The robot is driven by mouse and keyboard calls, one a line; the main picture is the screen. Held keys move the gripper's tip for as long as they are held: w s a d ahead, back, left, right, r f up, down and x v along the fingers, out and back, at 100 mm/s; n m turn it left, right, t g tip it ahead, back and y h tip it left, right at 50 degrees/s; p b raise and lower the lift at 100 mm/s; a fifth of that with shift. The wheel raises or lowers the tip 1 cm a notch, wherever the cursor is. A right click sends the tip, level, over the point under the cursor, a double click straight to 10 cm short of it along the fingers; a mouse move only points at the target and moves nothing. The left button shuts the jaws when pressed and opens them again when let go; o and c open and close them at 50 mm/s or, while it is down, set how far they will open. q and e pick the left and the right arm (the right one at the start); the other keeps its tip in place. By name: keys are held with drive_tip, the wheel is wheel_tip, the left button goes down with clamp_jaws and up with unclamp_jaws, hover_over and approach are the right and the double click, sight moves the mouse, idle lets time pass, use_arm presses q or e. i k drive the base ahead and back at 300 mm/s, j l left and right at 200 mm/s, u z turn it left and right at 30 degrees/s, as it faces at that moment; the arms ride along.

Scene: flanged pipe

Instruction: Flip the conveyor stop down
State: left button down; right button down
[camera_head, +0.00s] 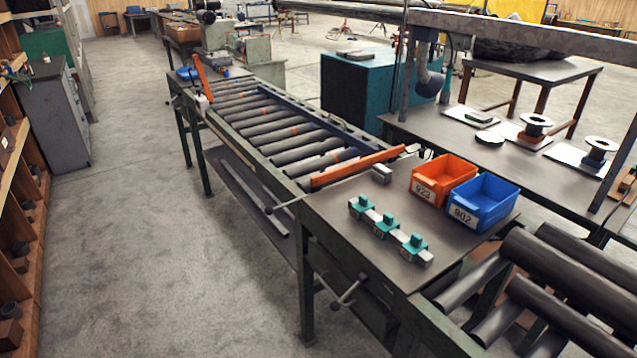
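The roller conveyor (285,130) runs from the upper left to the middle of the view. At its far left end an orange bar (203,78) stands up steeply, slightly tilted, from a pale bracket at the side rail. At its near end a second orange bar (358,166) lies low across the rollers, with a dark fitting at its right end. Both look like conveyor stops; I cannot tell from the view which one the task means. Neither of my grippers shows in the head view.
A grey table (330,208) at the conveyor's near end holds an orange bin (442,180), a blue bin (483,203) and a row of teal clamp-like parts (386,227). Handles (348,290) stick out from its side. The floor (150,230) to the left is clear.

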sight(316, 181)
drive_tip(key=i+j+z, duration=0.5)
drive_tip(key=j, duration=0.25)
drive_tip(key=j+z, duration=0.3)
drive_tip(key=j, duration=0.15)
drive_tip(key=i+j+z, duration=0.25)
drive_tip(key=j, duration=0.2)
drive_tip(key=j+z, duration=0.25)
drive_tip(key=j, duration=0.25)
